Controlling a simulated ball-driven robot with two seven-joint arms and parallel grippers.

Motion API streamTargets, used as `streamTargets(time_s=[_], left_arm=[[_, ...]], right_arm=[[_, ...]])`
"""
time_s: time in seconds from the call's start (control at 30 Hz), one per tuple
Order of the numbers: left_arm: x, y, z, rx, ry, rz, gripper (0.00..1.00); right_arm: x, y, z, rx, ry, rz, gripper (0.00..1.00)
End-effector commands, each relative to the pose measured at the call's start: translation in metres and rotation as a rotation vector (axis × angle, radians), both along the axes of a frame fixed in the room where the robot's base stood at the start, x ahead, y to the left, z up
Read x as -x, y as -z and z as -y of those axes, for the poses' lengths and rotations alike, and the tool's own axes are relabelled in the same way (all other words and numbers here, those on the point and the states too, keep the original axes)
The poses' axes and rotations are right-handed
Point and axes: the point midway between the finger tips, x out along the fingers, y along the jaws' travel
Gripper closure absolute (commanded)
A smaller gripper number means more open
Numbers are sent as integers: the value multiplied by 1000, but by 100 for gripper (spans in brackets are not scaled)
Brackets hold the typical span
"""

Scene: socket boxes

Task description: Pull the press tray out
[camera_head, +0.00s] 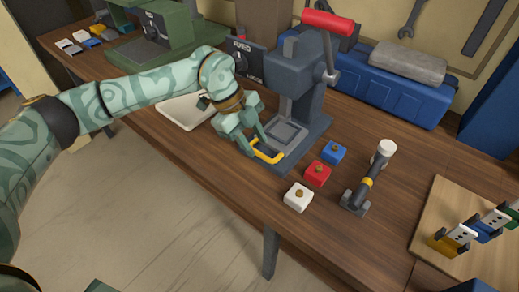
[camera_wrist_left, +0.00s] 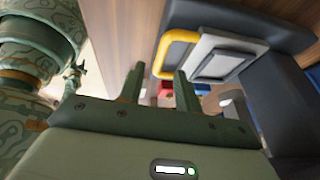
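The grey press (camera_head: 300,95) with a red lever grip (camera_head: 328,22) stands on the workbench. Its press tray (camera_head: 286,134) sits low in the press base, with a yellow handle (camera_head: 268,156) at its front. My left gripper (camera_head: 252,140) is just left of the handle in the head view. In the left wrist view, its two fingers (camera_wrist_left: 158,90) stand apart with nothing held between them. There the yellow handle (camera_wrist_left: 172,50) and grey tray (camera_wrist_left: 228,56) lie beyond and right of the fingers. Whether a finger touches the handle I cannot tell. My right gripper is not in view.
White (camera_head: 298,197), red (camera_head: 317,174) and blue (camera_head: 333,152) blocks sit right of the tray. A pale flat tray (camera_head: 185,110) is behind my left arm. The bench front edge below the handle is clear.

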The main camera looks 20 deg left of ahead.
Motion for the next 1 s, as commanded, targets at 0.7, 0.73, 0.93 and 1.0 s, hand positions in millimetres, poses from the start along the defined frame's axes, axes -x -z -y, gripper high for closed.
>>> streamTargets(time_s=[0.7,0.73,0.93,1.0], left_arm=[[-1,26,12,0,0,1,100],[-1,26,12,0,0,1,100],[5,21,10,-1,-1,1,100],[12,18,7,-1,0,0,100]], right_arm=[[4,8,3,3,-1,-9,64],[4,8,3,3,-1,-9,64],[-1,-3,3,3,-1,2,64],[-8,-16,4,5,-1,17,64]])
